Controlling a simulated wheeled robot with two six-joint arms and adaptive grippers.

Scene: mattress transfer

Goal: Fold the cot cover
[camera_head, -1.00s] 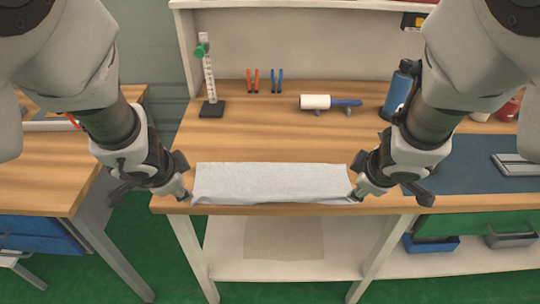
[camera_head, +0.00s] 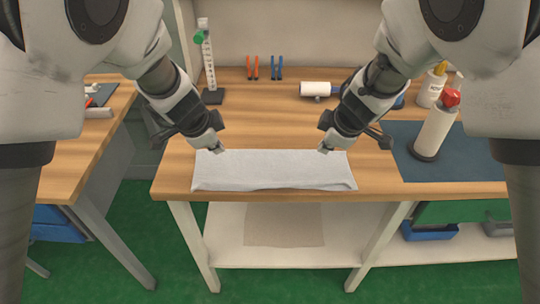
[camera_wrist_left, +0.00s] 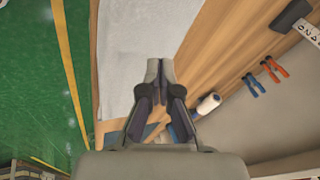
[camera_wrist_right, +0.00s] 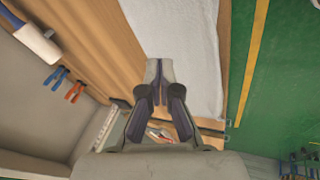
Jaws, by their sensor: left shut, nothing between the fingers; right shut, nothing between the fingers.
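The cot cover (camera_head: 272,171) is a pale grey-white cloth lying as a narrow strip along the front edge of the wooden table. It also shows in the left wrist view (camera_wrist_left: 130,50) and the right wrist view (camera_wrist_right: 185,40). My left gripper (camera_head: 217,150) is shut and empty above the cover's far left corner. In its wrist view the left fingertips (camera_wrist_left: 160,62) are together. My right gripper (camera_head: 324,149) is shut and empty above the far right part of the cover. Its fingertips (camera_wrist_right: 160,62) are together too.
A stand with a green knob (camera_head: 208,65), orange clips (camera_head: 252,68), blue clips (camera_head: 276,69) and a white roller (camera_head: 315,89) stand at the back. A white bottle with a red cap (camera_head: 436,130) is on the dark mat (camera_head: 400,160) at right. The table's middle is clear.

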